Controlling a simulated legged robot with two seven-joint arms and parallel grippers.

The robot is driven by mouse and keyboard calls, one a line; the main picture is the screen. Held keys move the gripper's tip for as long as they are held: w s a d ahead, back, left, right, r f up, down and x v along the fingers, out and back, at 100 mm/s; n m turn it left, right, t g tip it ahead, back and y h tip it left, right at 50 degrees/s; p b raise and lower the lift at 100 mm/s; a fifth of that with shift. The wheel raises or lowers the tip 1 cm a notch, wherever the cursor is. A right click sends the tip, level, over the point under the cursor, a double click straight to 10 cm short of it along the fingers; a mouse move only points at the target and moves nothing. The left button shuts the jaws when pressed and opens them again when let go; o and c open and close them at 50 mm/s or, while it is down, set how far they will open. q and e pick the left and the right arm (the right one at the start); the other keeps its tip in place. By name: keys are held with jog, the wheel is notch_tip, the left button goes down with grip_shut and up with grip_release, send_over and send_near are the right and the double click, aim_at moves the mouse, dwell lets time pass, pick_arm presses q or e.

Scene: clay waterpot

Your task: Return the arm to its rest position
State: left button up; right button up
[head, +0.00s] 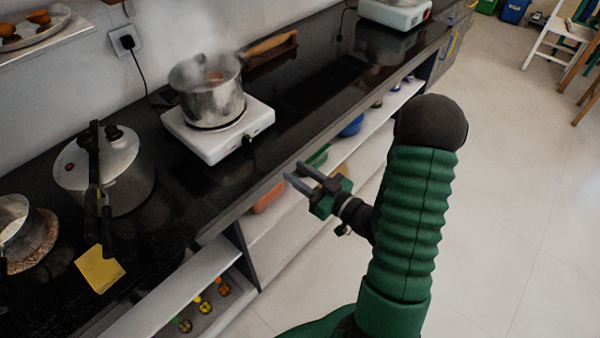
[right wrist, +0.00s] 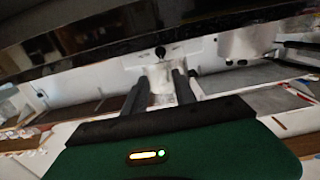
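My right gripper (head: 299,177) is in front of the black counter's front edge, at about the height of the shelves below it. Its two fingers are apart with nothing between them. In the right wrist view the gripper (right wrist: 160,80) also shows two parallel dark fingers with an empty gap. My green right arm (head: 412,220) rises on the right side of the head view, over the floor, with its dark rounded joint on top. My left gripper does not show in the head view.
A steaming pot (head: 208,95) stands on a white hot plate (head: 218,132) on the counter (head: 300,105). A pressure cooker (head: 105,170) and yellow cloth (head: 99,267) are at left. Open shelves (head: 180,285) hold small items. Floor (head: 510,220) at right is clear; a white chair (head: 556,45) stands far off.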

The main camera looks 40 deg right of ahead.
jog(key=shift+s, duration=0.25)
jog(key=w+f+g, duration=0.1)
jog(key=w+a+f+g, duration=0.1)
jog(key=f+g, duration=0.1)
jog(key=w+a+f+n+g, duration=0.1)
jog(key=w+f, duration=0.1)
jog(key=shift+w+a+g+h, duration=0.1)
jog(key=shift+g+h, duration=0.2)
jog(key=shift+h, duration=0.1)
jog(key=s+a+f+m+g, duration=0.2)
jog(key=s+a+g, duration=0.9)
jog(key=a, duration=0.5)
jog(key=w+p+v, duration=0.3)
jog(key=p+v, duration=1.3)
jog(key=p, duration=0.1)
jog(key=shift+r, duration=0.45)
jog(key=shift+a, duration=0.15)
